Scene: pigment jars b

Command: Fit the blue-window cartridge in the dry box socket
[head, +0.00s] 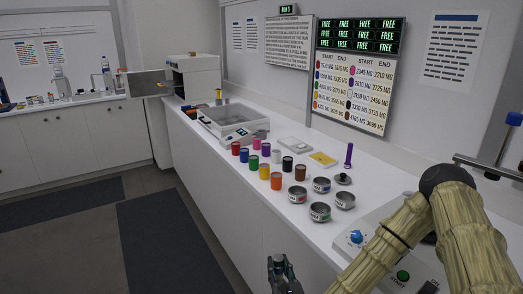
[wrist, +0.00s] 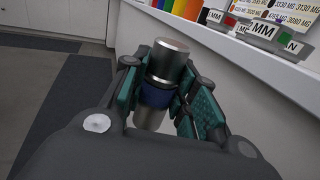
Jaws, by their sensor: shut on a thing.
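In the wrist view, my gripper (wrist: 172,98) is shut on a silver metal cylinder with a dark blue band, the blue-window cartridge (wrist: 167,62). Its flat end stands out past the teal finger pads, and part of its side is hidden by the fingers. In the head view my gripper (head: 284,268) is at the bottom edge, in front of the counter. The cartridge cannot be made out clearly there. A white box with an open door (head: 195,78), at the far end of the counter, may be the dry box. Its socket cannot be made out.
The long white counter (head: 285,222) holds several coloured jars (head: 264,171), open metal tins (head: 320,211), a clear-lidded machine (head: 236,117) and a purple-handled tool (head: 349,155). A device with a blue knob (head: 355,237) is near my arm. The floor (head: 85,222) left of the counter is clear.

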